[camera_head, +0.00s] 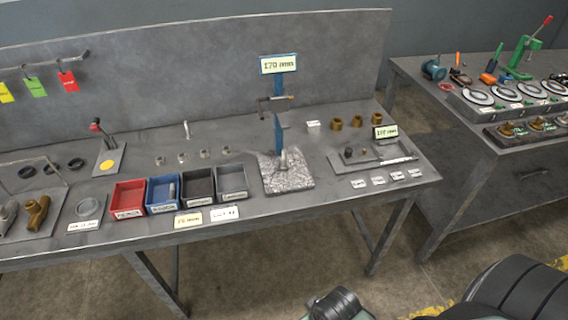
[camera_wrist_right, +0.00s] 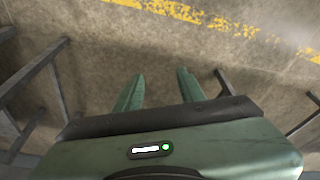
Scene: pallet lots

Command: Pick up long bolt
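A thin pale upright piece (camera_head: 186,129) stands at the back of the grey workbench (camera_head: 330,205), behind a row of small metal nuts or collars (camera_head: 182,157). It may be the long bolt, but it is too small to be sure. A blue bin (camera_head: 162,207) at the front holds a small grey metal piece (camera_head: 172,190), which may also be a bolt. My right gripper (camera_wrist_right: 160,75) shows in the right wrist view with its two green fingers apart. Nothing is between them, and bare floor lies beyond. My left gripper is not in view.
A red bin (camera_head: 128,211) and two grey bins stand beside the blue one. A blue post on a rough metal base (camera_head: 287,184) stands mid-bench. A grey tray (camera_head: 400,162) is to its right. A second bench (camera_head: 520,165) with a green press stands at the right.

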